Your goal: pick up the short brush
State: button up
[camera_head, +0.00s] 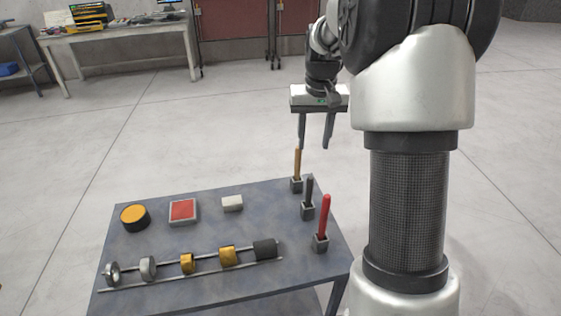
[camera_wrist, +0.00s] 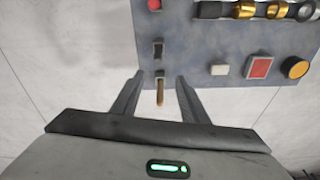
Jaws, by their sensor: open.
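Three upright handles stand in small grey holders along the table's right side. The rear one is tan (camera_head: 297,163), the middle one black (camera_head: 309,190), the front one red and taller (camera_head: 325,216). I cannot tell for certain which is the short brush; no bristles show. My gripper (camera_head: 314,146) points down, open and empty, above the tan handle. In the wrist view the tan handle (camera_wrist: 160,96) lies between the two fingers of my gripper (camera_wrist: 159,78), apart from both. The black handle (camera_wrist: 158,50) and red handle (camera_wrist: 154,5) are beyond the fingertips.
The blue-grey table (camera_head: 210,270) also holds a round yellow-topped part (camera_head: 134,217), a red-topped square block (camera_head: 183,211) and a white block (camera_head: 232,203). Several rings and cylinders sit on a rail (camera_head: 205,275) at the front. Open floor lies behind the table.

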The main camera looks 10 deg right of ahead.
aim_at(311, 177)
jog(key=f, duration=0.4)
jog(key=w+f+b, duration=0.1)
jog(key=f, duration=0.3)
jog(key=w+f, duration=0.1)
jog(key=f, duration=0.3)
jog(key=shift+d+f+b, duration=0.3)
jog(key=shift+f, duration=0.05)
jog(key=f, duration=0.5)
jog(key=shift+w+d+f+b, duration=0.1)
jog(key=shift+w+d+b, duration=0.15)
jog(key=shift+b, duration=0.1)
grip_shut()
